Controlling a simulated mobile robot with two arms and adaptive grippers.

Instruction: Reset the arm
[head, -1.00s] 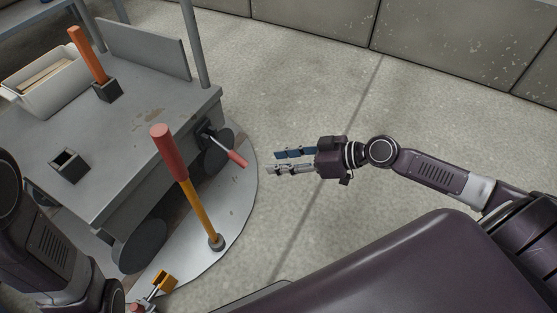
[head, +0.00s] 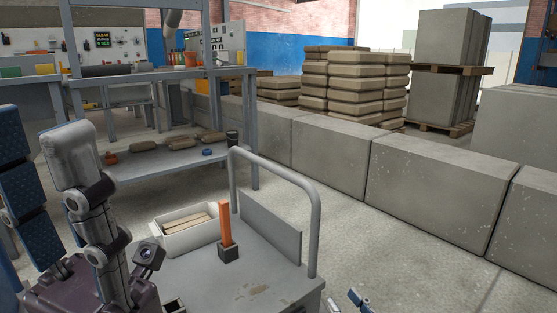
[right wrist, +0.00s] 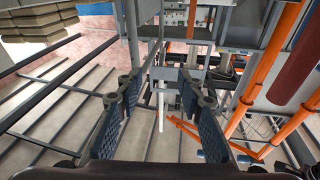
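My left gripper (head: 42,165) is raised close to the head camera at the left of the head view. Its blue-padded finger and grey finger stand apart, with no object seen between them. Only the tips of my right gripper (head: 356,300) show at the bottom edge of the head view, right of the trolley; its arm is out of frame. In the right wrist view, the same right gripper (right wrist: 158,96) has its two blue-padded fingers spread apart and empty.
The grey trolley (head: 262,262) carries a white bin (head: 185,238) and an orange handle (head: 225,222) in a dark block. A shelf bench (head: 175,160) stands behind at left. Concrete blocks (head: 435,195) form a wall at right. Open floor (head: 390,265) lies before it.

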